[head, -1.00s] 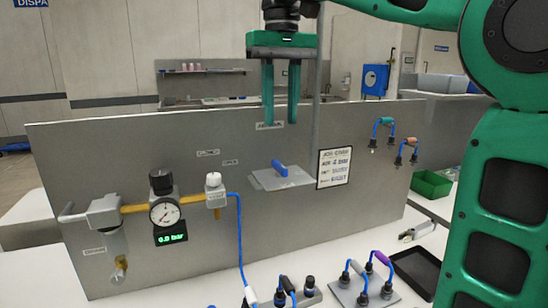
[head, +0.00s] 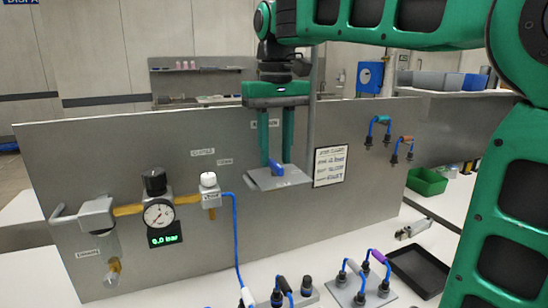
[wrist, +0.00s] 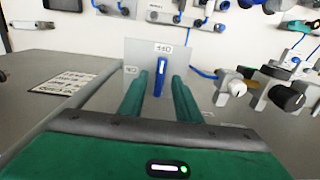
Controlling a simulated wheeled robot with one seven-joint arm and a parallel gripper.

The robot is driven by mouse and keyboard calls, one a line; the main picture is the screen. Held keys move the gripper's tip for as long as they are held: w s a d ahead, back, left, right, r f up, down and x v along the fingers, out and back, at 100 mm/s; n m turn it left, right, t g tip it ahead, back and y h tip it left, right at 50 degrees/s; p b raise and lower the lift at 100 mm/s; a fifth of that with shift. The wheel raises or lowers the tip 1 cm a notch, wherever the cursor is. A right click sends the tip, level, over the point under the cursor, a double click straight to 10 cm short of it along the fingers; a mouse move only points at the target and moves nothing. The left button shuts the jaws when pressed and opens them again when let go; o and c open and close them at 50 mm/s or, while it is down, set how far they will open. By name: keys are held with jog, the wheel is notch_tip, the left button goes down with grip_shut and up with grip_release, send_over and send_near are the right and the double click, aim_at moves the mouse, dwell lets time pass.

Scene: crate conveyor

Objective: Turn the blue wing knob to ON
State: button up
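The blue wing knob (head: 277,168) stands on a grey plate (head: 262,182) fixed to the panel. The wrist view shows the knob (wrist: 160,80) between my two green fingertips, with a gap on each side. My gripper (head: 275,163) points down over the plate, open and holding nothing. The knob's white mark points toward a label (wrist: 163,48) at the top of the wrist view, too small to read surely. A second small label (wrist: 131,70) sits left of the knob and looks like an upside-down ON.
A pressure gauge (head: 158,213) with a green 0.0 bar display (head: 165,239) is on the panel's left. A notice (head: 331,166) hangs right of the plate. Blue hose loops (head: 376,130) are farther right. Hose fittings and a black tray (head: 418,270) occupy the white table.

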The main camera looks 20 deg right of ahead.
jog(key=shift+f, duration=0.6)
grip_shut()
